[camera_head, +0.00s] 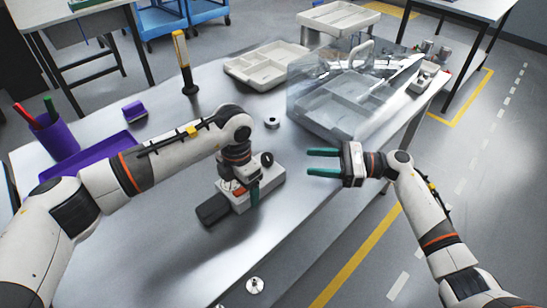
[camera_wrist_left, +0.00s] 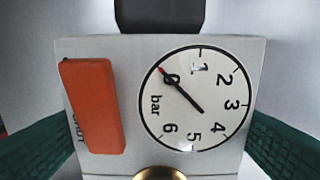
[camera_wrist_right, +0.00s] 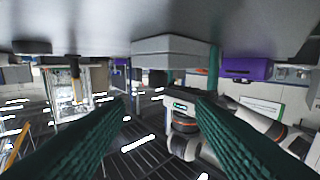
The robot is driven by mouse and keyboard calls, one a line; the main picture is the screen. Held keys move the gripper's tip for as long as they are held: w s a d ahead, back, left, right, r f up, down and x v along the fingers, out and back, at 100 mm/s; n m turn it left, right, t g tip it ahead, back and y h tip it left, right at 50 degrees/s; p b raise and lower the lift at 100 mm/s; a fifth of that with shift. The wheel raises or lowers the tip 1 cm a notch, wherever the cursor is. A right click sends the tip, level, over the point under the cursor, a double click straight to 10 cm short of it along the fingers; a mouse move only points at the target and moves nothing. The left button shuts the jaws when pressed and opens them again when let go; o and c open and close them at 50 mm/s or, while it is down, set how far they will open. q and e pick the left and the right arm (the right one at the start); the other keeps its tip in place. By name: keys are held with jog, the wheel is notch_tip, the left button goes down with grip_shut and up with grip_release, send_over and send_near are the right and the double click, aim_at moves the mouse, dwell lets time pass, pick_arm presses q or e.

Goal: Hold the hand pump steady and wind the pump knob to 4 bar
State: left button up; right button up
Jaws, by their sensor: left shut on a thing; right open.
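The hand pump (camera_head: 265,182) is a grey block lying on the table, with a black end (camera_head: 213,208) toward the front left. A round black knob (camera_head: 267,159) shows at its far side. In the left wrist view its white gauge (camera_wrist_left: 215,90) has the needle at 0 bar, beside an orange block (camera_wrist_left: 92,105) and part of a brass round piece (camera_wrist_left: 160,173). My left gripper (camera_head: 245,194) is shut on the pump body from above, one green finger on each side. My right gripper (camera_head: 308,162) is open and empty, right of the pump and apart from it.
A clear-walled box (camera_head: 340,95) stands behind my right gripper, with a beige tray (camera_head: 265,66) to its left. A small metal ring (camera_head: 271,122) lies behind the pump. A purple pen cup (camera_head: 52,138) and purple tray (camera_head: 112,146) are at the left. The front table is mostly clear.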

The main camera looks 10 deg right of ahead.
aim_at(267, 160)
jog(key=shift+d+t, duration=0.25)
jog(key=shift+t, duration=0.05)
jog(key=x, duration=1.1)
jog(key=shift+w+a+f, duration=0.1)
jog(key=shift+a+f, duration=0.1)
jog(key=shift+a, duration=0.2)
jog(key=c, duration=1)
jog(key=shift+m, duration=0.3)
